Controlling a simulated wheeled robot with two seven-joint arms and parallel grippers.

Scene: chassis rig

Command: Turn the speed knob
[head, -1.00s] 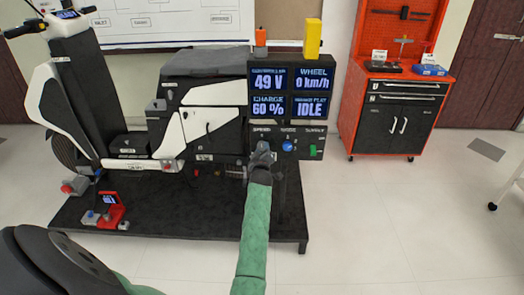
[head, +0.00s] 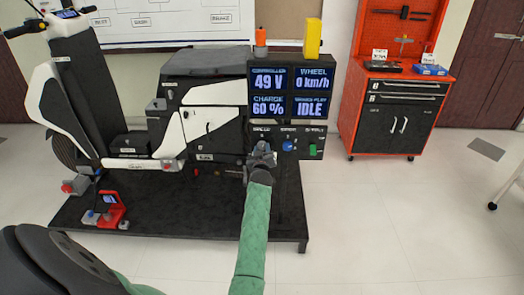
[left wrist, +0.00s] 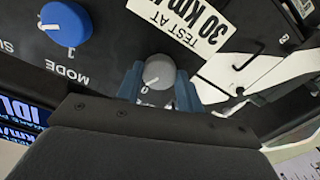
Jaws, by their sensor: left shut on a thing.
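The grey speed knob (left wrist: 158,72) sits on the dark control panel (left wrist: 105,62), upside down in the left wrist view. My left gripper (left wrist: 159,88) is shut on it, with one blue finger on each side. In the head view my left gripper (head: 262,153) is at the left end of the panel below the screens and hides the knob. The screens (head: 290,92) read 49 V, 0 km/h, 60 % and IDLE. My right gripper is not in view.
The blue mode knob (head: 288,145) and a green switch (head: 313,151) are right of my gripper. A label (left wrist: 205,40) reading "TEST AT 30 km/h" is beside the speed knob. A scooter rig stands on the black platform (head: 180,218).

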